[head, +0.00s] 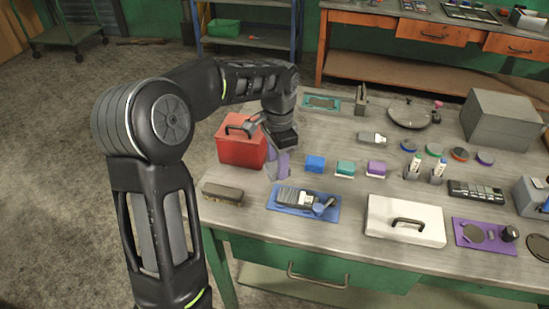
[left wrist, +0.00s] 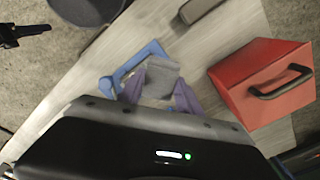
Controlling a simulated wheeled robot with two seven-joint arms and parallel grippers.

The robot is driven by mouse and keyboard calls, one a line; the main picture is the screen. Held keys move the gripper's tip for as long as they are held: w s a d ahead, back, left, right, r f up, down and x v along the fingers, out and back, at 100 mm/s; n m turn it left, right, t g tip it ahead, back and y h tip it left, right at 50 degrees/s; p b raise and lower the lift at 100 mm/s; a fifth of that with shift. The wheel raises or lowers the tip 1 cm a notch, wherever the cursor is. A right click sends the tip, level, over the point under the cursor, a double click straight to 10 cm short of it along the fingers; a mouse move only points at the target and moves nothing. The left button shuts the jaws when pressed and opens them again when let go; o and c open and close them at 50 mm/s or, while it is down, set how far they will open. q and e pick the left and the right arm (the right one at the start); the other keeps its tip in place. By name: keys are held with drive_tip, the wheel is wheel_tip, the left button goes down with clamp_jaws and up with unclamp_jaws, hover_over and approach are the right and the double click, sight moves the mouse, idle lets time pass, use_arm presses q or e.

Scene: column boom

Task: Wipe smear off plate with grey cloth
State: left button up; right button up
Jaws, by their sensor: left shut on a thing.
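My left gripper (head: 280,163) is above the table just right of the red box. Its purple fingers also show in the left wrist view (left wrist: 158,90), shut on a grey cloth (left wrist: 159,78) that hangs between them. In the head view the cloth is mostly hidden by the fingers. A dark round plate-like disc (head: 408,113) lies toward the back of the table, well to the right of the gripper. I cannot make out a smear on it. Another dark disc (head: 540,246) lies at the right edge. My right gripper is not seen.
The red box (head: 241,153) stands close left of the gripper. A blue mat (head: 275,199) with a dark device lies in front of it. Blue, teal and purple blocks (head: 345,168) stand to its right. A white case (head: 385,231) and grey box (head: 500,118) are farther right.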

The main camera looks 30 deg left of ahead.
use_arm(q)
drive_tip(key=shift+n, duration=0.3)
drive_tip(key=shift+w+a+f, duration=0.1)
